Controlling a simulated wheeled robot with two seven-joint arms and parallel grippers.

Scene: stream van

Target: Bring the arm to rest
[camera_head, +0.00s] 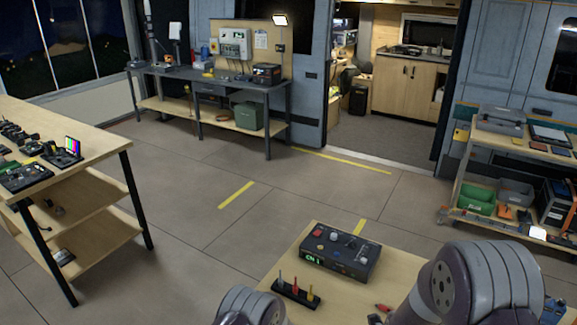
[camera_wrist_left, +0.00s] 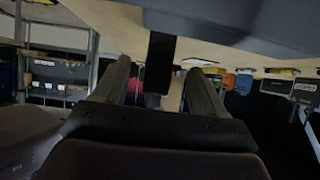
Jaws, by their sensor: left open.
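My left gripper (camera_wrist_left: 158,72) shows in the left wrist view. Its two fingers stand apart with nothing visible held between them. A dark upright bar lies beyond the fingers, in the middle of that view. In the head view, parts of my own arms show at the bottom edge, at the lower middle and lower right. Neither gripper shows in the head view, and my right gripper is in no view.
A wooden table with a black control box (camera_head: 340,250) and a small rack of coloured pegs (camera_head: 296,291) stands close in front. A wooden workbench (camera_head: 75,120) is at left, a grey bench (camera_head: 215,82) behind, a loaded cart (camera_head: 455,180) at right. The middle floor is clear.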

